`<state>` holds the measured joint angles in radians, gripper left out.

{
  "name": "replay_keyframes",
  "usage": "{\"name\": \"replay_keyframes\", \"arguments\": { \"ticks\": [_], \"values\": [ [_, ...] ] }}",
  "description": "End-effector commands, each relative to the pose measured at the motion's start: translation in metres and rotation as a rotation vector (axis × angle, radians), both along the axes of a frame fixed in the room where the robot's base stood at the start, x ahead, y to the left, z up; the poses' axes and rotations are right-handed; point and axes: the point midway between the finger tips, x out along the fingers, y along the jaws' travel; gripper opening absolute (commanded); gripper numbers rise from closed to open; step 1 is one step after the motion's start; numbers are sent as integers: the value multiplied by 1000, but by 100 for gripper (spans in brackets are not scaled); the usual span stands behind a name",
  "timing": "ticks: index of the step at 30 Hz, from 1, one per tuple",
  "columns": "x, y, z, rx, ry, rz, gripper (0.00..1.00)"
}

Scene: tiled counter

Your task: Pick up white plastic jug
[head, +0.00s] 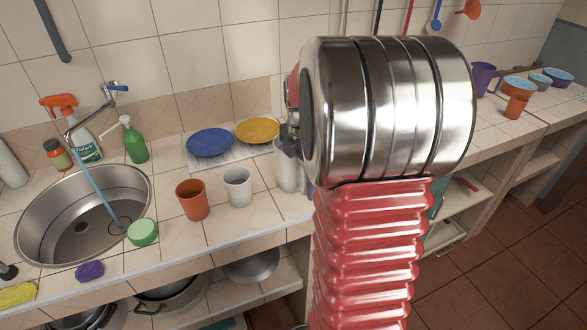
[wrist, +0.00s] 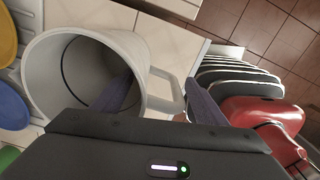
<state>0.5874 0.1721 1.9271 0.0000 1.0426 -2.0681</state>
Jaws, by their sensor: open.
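The white plastic jug (wrist: 50,65) fills the left of the wrist view, with its open mouth toward the camera and its handle on the right. My gripper (wrist: 160,88) is open around the jug's right side. One dark finger shows within the mouth, and the other is to the right of the handle. I cannot tell whether either finger touches the jug. In the head view, the jug (head: 287,175) stands on the counter, partly hidden by my arm, with my gripper above it.
A white cup (head: 238,187) and an orange cup (head: 192,200) stand left of the jug. Blue (head: 210,141) and yellow (head: 257,130) plates lie behind. A sink (head: 45,222) is at the left. The counter's right edge is close to the jug.

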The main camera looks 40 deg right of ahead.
Motion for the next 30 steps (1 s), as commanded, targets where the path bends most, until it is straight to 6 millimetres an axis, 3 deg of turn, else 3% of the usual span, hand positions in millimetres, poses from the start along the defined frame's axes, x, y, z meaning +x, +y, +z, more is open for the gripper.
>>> {"name": "replay_keyframes", "arguments": {
  "ticks": [5, 20, 30],
  "values": [
    [0, 0, -12, 0, 1, 0, 67],
    [0, 0, -11, 0, 0, 1, 67],
    [0, 0, -11, 0, 0, 1, 43]
  ]
}}
